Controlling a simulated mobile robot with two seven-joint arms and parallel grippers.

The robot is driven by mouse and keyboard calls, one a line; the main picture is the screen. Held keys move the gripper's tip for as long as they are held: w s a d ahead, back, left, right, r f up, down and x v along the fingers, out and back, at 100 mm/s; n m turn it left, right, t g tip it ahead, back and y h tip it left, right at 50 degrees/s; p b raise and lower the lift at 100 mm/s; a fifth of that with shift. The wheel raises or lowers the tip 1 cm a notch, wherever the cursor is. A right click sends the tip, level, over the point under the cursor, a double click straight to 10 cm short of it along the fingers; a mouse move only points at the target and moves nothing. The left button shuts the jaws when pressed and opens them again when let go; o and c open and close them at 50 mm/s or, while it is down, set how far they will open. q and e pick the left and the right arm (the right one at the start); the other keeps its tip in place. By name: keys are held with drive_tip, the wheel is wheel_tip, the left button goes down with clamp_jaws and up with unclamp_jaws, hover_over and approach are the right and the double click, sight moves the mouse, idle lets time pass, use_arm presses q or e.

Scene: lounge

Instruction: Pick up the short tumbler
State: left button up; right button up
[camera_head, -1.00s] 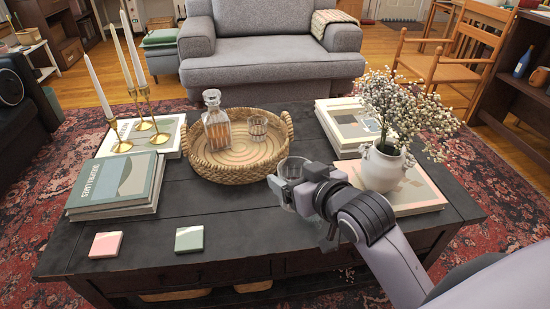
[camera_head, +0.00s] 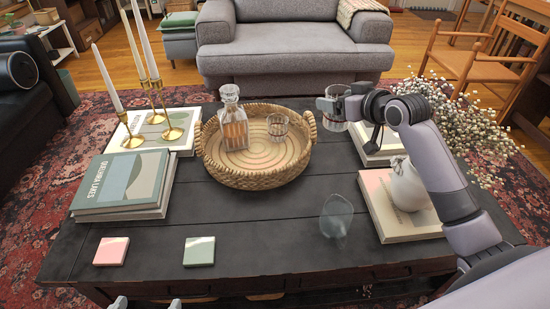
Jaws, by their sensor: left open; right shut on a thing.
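My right gripper (camera_head: 333,104) is shut on a clear glass tumbler (camera_head: 336,119) and holds it above the table, just right of the wicker tray. A second short clear tumbler (camera_head: 277,128) stands in the tray, right of the decanter. Another clear glass object (camera_head: 336,217) is on the table's front right; its exact shape is hard to tell. My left gripper (camera_head: 147,303) shows only its fingertips at the bottom edge, apart and empty, in front of the table.
The wicker tray (camera_head: 254,180) holds a glass decanter (camera_head: 233,128). Brass candlesticks (camera_head: 171,134) and books (camera_head: 122,181) stand left. Two coasters lie front left. A white vase (camera_head: 405,187) of flowers stands on books at right, partly behind my arm. The front middle is clear.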

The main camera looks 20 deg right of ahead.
drive_tip(key=shift+w+f, duration=0.3)
drive_tip(key=shift+w, duration=0.05)
drive_tip(key=shift+w+f+b, duration=0.15)
drive_tip(key=shift+f+b, duration=0.15)
drive_tip(key=shift+b, duration=0.05)
drive_tip(key=b, duration=0.5)
hover_over(324, 178)
wheel_tip(324, 178, down, 13)
wheel_tip(324, 178, down, 6)
drive_tip(key=b, duration=0.2)
drive_tip(key=shift+b, duration=0.3)
drive_tip(key=shift+f, duration=0.25)
use_arm(q)
drive_tip(key=w+d+f+n+h, duration=0.1)
drive_tip(key=w+d+f+h, duration=0.1)
drive_tip(key=d, duration=0.3)
drive_tip(key=shift+d+h, duration=0.25)
drive_tip(key=shift+h, duration=0.55)
use_arm(e)
drive_tip(key=shift+r, duration=0.1)
